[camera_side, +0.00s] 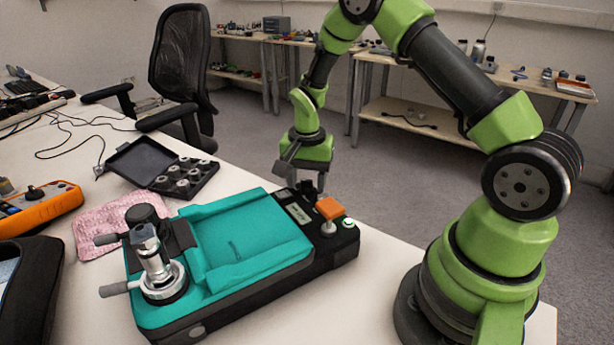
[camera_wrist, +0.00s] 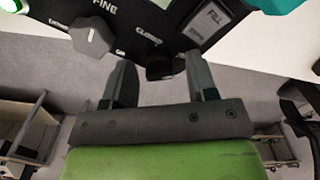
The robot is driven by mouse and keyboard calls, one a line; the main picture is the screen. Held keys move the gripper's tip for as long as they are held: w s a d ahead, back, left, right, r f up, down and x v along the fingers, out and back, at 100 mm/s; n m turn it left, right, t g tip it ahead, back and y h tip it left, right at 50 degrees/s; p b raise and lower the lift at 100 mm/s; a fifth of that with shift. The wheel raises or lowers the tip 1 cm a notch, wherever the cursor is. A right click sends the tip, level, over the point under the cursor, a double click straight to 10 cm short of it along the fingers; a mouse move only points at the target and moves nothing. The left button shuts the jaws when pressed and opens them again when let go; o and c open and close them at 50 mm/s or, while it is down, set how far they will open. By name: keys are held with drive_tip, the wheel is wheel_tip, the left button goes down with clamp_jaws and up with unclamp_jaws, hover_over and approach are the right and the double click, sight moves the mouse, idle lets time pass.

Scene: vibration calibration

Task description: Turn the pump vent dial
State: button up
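The teal and black pump unit (camera_side: 240,245) lies on the white table. Its black end panel (camera_side: 295,212) carries printed labels, one reading "FILL" in the wrist view. A small dark knob (camera_wrist: 158,68), which looks like the vent dial, sits at the panel's edge, between my fingers in the picture. In the side view it is hard to make out among the dark parts by my fingertips. My gripper (camera_side: 309,186) points down at the far end of the panel. In the wrist view my gripper (camera_wrist: 161,65) is open, its fingers apart. I cannot tell whether they touch the knob.
An orange-topped knob (camera_side: 330,208) and a lit green button (camera_side: 348,222) stand close to my gripper on the panel. A metal valve (camera_side: 160,270) with handles is at the unit's near end. An open black case (camera_side: 165,168) lies behind. Beyond the table edge is open floor.

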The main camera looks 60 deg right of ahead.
wheel_tip(320, 180, up, 9)
drive_tip(key=shift+r, duration=0.5)
wheel_tip(320, 180, up, 12)
drive_tip(key=n+t, duration=0.3)
drive_tip(key=n, duration=0.1)
hover_over(307, 180)
drive_tip(key=s+a, duration=0.6)
drive_tip(key=s, duration=0.1)
drive_tip(key=s+a+r+n+t+y, duration=0.1)
drive_tip(key=s+a+n+t, duration=0.1)
drive_tip(key=s, duration=0.4)
drive_tip(key=s+a+r+n+t+y, duration=0.1)
drive_tip(key=s+a+r+n+t, duration=0.1)
drive_tip(key=s, duration=0.3)
drive_tip(key=shift+s+a+n, duration=0.35)
drive_tip(key=shift+a+n, duration=0.3)
drive_tip(key=shift+n, duration=0.15)
